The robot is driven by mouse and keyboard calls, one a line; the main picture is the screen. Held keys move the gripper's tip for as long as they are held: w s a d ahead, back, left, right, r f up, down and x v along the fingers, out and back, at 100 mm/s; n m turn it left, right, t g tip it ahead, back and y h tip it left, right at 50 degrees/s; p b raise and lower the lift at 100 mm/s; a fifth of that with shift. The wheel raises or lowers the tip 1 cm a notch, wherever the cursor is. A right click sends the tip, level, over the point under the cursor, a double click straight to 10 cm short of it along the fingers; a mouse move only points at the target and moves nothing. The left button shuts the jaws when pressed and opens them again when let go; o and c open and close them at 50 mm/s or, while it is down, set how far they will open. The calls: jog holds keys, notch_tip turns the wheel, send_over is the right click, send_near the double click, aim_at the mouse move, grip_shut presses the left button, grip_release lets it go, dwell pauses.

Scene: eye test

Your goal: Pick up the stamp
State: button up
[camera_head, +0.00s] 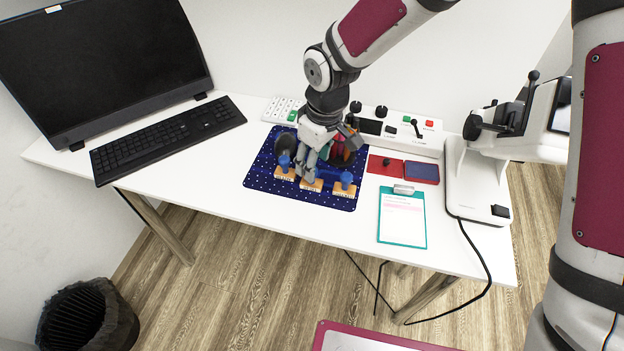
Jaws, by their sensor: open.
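Three stamps with wooden bases and labelled fronts stand in a row on a dark blue dotted mat (333,203). The left stamp (285,173) and the right stamp (344,186) show blue knob handles. The middle stamp (312,186) shows mainly its wooden base; its handle is hidden behind my gripper. My gripper (308,177) points down at the middle stamp, with its fingers open around or just in front of the handle. I cannot tell whether they touch it.
A red ink pad (385,167) and a blue ink pad (422,173) lie right of the mat. A teal clipboard (402,232) lies nearer the front edge. A white control panel (430,140) is behind, a white instrument (476,190) at right, a keyboard (168,138) at left.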

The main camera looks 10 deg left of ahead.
jog(key=shift+w+a+f, duration=0.15)
jog(key=shift+a+f, duration=0.05)
jog(key=shift+f, duration=0.8)
jog(key=shift+w+a+f, duration=0.15)
jog(key=shift+f, duration=0.9)
jog(key=shift+w+a+f, duration=0.15)
jog(key=shift+a+f, duration=0.05)
jog(key=shift+f, duration=0.8)
grip_shut()
